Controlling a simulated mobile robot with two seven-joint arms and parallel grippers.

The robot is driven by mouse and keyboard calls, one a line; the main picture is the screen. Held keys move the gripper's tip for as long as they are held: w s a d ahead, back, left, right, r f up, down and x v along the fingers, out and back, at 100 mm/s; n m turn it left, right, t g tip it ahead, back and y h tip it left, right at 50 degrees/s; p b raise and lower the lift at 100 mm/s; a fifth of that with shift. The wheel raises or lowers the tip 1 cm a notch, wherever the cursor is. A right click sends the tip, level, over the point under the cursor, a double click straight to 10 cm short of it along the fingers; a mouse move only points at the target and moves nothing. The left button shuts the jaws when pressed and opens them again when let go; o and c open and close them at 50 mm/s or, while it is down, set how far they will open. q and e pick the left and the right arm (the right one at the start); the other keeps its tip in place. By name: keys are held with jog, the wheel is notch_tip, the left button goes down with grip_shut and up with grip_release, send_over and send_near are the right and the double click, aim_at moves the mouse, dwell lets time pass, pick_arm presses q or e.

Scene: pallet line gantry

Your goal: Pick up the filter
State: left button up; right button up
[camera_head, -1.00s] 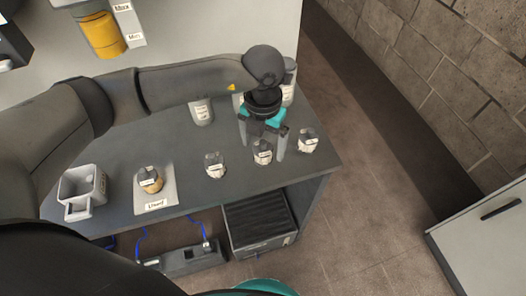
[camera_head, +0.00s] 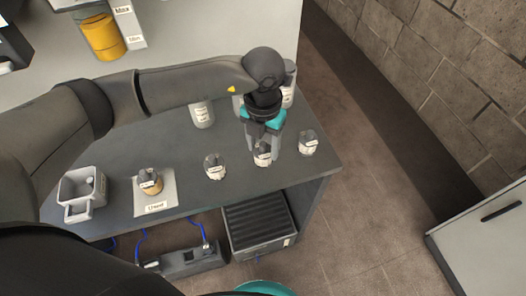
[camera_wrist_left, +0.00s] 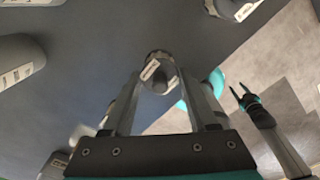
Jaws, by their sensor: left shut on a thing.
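Several small clear-and-grey pieces with white labels stand on the dark table; the labels are too small to read, so I cannot tell by name which is the filter. My left gripper (camera_head: 264,147) points down and is shut on one of them, the likely filter (camera_head: 262,158). In the left wrist view this filter (camera_wrist_left: 157,72) shows between the fingertips, its white label facing the camera. It appears still at table height. My right gripper (camera_wrist_left: 241,90) shows at the right of the wrist view, fingers apart and empty, away from the table.
Similar pieces stand close on both sides, at the right (camera_head: 308,146) and left (camera_head: 215,170). A grey bin (camera_head: 76,204) is at the left. White canisters (camera_head: 202,116) stand behind.

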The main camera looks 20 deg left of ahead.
aim_at(263, 144)
pick_arm(q)
jog(key=shift+r, duration=0.1)
notch_tip(263, 144, up, 20)
jog(key=p, duration=0.2)
dwell(0.3)
